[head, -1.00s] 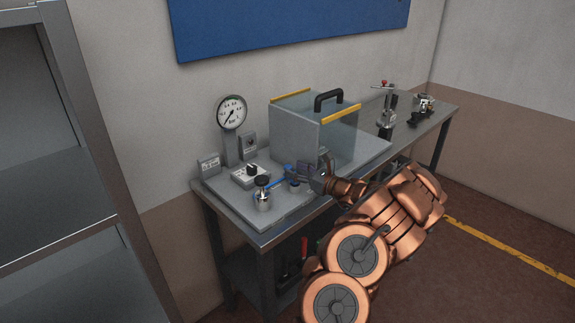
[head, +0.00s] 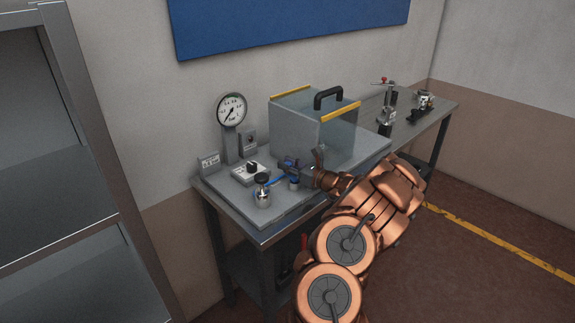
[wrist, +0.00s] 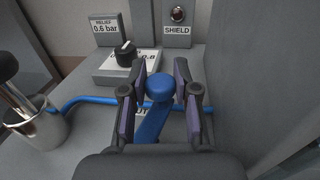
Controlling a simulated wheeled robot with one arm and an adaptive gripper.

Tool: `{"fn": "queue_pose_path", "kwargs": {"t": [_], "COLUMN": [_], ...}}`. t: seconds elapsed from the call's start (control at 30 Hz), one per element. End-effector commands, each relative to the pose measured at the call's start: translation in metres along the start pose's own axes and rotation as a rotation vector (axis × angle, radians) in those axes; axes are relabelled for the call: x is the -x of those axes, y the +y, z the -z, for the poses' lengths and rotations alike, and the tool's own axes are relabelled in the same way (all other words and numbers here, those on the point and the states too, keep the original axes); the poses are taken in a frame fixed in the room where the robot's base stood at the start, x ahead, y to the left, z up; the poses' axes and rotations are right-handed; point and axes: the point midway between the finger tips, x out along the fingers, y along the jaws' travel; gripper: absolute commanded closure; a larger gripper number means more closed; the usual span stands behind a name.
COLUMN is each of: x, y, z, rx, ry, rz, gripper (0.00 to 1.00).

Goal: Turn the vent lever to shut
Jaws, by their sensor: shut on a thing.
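The vent lever, a blue arm with a round knob (wrist: 159,88), lies between the purple finger pads in the wrist view. My gripper (wrist: 158,98) is shut on it. In the head view my gripper (head: 286,168) reaches in from the right over the front of the grey rig plate (head: 227,206). A bit of blue shows at its fingertips there. The lever's base is mostly hidden under the gripper body, and I cannot tell its exact angle.
A blue hose (wrist: 86,99) runs to a metal pot (head: 263,198) at left. A black knob (wrist: 126,54) sits on a box behind the lever. A round gauge (head: 231,110) and a clear shield box (head: 313,130) stand behind. Clamps (head: 386,115) occupy the bench's far end.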

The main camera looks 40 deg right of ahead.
Motion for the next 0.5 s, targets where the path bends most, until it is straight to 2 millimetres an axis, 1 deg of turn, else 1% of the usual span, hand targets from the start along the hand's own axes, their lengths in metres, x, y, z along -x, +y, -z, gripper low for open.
{"fn": "queue_pose_path", "kwargs": {"t": [0.03, 0.17, 0.2, 0.37, 0.5], "x": [0.0001, 0.0001, 0.0002, 0.0, -0.0011], "y": [-0.0001, -0.0001, -0.0001, -0.0001, 0.0006], "z": [0.0, -0.0001, -0.0001, -0.0001, -0.0023], "rx": [0.0, 0.0, 0.0, 0.001, 0.007], "ry": [0.0, 0.0, 0.0, 0.0, -0.004], "rz": [0.0, 0.0, 0.0, -0.007, -0.05], "gripper": [0.85, 0.99, 1.0, 1.0, 1.0]}}
